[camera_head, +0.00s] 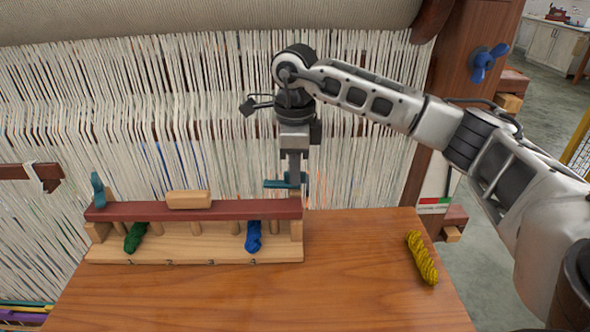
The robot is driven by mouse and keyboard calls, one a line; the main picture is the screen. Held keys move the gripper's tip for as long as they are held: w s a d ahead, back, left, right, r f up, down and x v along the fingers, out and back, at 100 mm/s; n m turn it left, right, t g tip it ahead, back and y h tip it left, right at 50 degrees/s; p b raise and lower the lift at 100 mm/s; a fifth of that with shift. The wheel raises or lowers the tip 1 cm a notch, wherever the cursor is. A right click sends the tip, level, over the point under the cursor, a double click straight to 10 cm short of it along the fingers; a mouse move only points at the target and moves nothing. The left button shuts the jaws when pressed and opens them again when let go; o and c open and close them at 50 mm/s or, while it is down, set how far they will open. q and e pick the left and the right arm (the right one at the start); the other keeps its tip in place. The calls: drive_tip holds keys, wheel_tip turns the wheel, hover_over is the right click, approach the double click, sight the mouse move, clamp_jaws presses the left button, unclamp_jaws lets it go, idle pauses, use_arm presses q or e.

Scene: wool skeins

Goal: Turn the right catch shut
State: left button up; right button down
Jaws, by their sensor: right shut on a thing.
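The rack (190,254) is pale wood with pegs and small numbers along its front. A dark red bar (145,211) with a pale wooden handle (188,199) lies across its top. The right catch (274,184) is teal and lies crosswise above the bar's right end. My right gripper (294,181) points down and is shut on this catch, hiding part of it. The left catch (97,189) is teal and stands upright at the bar's left end. A green skein (134,238) and a blue skein (253,237) sit in the rack. My left gripper is not in view.
A yellow skein (422,258) lies on the wooden table (350,285) at the right. The loom's white warp threads (110,110) rise close behind the rack. The table between the rack and the yellow skein is clear.

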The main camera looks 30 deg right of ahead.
drive_tip(key=n, duration=0.5)
drive_tip(key=shift+r+n+b, duration=0.1)
drive_tip(key=shift+n+b, duration=0.2)
drive_tip(key=shift+b, duration=0.1)
drive_tip(key=n, duration=0.3)
use_arm(q)
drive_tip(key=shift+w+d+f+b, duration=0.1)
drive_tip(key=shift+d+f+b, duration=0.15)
drive_tip(key=shift+b, duration=0.1)
use_arm(e)
drive_tip(key=shift+n, duration=2)
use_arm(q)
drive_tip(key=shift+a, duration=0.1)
use_arm(e)
drive_tip(key=c, duration=1.5)
unclamp_jaws()
